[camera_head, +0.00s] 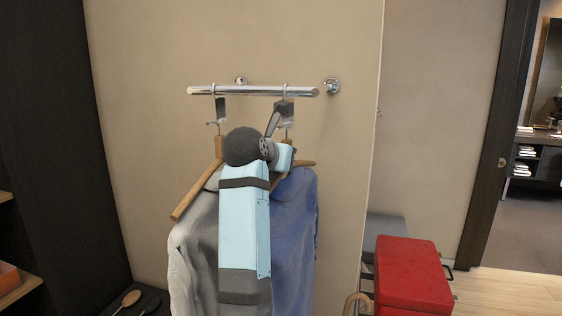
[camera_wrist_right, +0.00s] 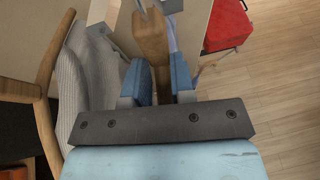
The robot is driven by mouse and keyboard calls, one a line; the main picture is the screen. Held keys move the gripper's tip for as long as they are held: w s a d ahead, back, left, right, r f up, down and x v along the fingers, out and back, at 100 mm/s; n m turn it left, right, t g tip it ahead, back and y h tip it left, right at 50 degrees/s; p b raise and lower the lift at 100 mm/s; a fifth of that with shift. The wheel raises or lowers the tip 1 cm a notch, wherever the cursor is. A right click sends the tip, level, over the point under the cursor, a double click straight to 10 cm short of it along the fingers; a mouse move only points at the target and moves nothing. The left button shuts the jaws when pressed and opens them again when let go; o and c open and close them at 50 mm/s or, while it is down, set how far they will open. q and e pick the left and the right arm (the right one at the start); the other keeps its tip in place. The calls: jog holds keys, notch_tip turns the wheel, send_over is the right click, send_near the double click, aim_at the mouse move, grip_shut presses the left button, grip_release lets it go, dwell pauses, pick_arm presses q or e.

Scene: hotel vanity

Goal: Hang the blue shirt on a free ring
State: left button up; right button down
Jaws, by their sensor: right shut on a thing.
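The blue shirt (camera_head: 298,225) hangs on a wooden hanger (camera_head: 306,163) below the right end of the chrome rail (camera_head: 240,90). My right gripper (camera_wrist_right: 156,78) is shut on the brown wooden neck of this hanger; in the head view my right arm hides most of the grip. The hanger's top is close under the right ring (camera_head: 286,92); I cannot tell whether it is seated in the ring's holder. The left ring (camera_head: 214,92) carries a hanger with a grey-white shirt (camera_head: 195,255). My left gripper is not in view.
The grey-white shirt hangs close to the left of my right arm; its hanger (camera_wrist_right: 50,75) shows beside the gripper in the wrist view. A red box-like seat (camera_head: 412,272) stands at the lower right. A dark shelf unit (camera_head: 50,130) is at the left. Open floor lies at the right.

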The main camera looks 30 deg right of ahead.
jog(key=c, duration=0.9)
grip_release()
jog(key=shift+r, duration=0.1)
